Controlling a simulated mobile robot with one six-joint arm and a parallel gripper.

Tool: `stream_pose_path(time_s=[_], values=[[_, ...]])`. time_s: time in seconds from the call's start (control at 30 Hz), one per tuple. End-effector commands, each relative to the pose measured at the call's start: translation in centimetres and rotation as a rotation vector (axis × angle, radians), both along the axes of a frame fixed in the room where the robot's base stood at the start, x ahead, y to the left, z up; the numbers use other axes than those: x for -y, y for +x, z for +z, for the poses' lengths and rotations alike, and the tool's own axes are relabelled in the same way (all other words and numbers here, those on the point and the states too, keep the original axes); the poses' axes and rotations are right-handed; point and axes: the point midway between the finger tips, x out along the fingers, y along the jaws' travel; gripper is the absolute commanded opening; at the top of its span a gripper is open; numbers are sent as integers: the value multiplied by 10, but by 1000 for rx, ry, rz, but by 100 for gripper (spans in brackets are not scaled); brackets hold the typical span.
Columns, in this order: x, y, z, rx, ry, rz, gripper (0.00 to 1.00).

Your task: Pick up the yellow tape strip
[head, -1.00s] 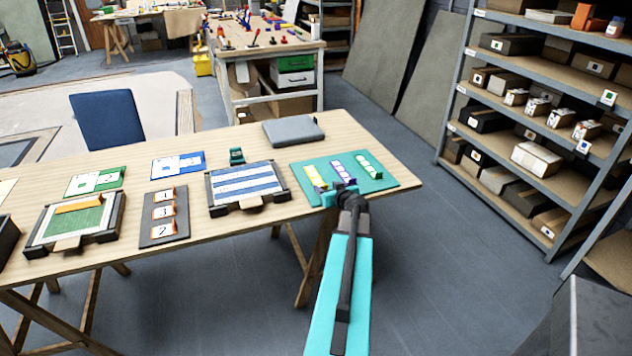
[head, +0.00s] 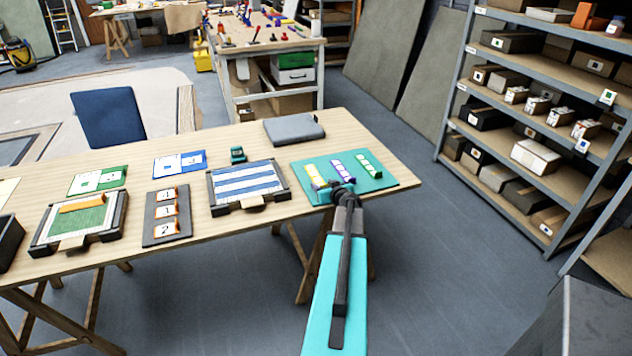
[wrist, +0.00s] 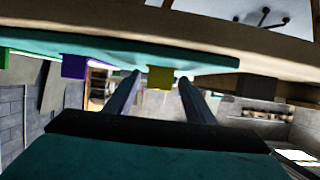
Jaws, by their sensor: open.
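The yellow tape strip (head: 314,172) lies on the teal mat (head: 382,182) at the right end of the table, left of a purple strip (head: 341,168) and a green strip (head: 369,166). My gripper (head: 328,189) is low at the mat's front edge, by the near end of the yellow strip. In the wrist view, which appears upside down, the open fingers (wrist: 159,84) stand on either side of the yellow strip's end (wrist: 160,76), with gaps beside it. The purple strip (wrist: 75,66) shows left of the fingers. My arm hides part of the mat's front edge.
Left of the mat is a dark-framed board with blue and white stripes (head: 247,185). A grey folded pad (head: 294,129) lies behind the mat. A dark panel with numbered cards (head: 167,214) and a green board (head: 78,222) stand farther left. The floor right of the table is clear.

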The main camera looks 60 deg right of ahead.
Motion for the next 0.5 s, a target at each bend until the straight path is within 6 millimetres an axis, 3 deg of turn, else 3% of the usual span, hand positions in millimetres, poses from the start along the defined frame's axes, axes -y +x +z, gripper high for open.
stream_pose_path(time_s=[0.17,0.43,0.5], values=[[0,0,0,0,0,0,49],[0,0,0,0,0,0,7],[0,0,0,0,0,-1,6]])
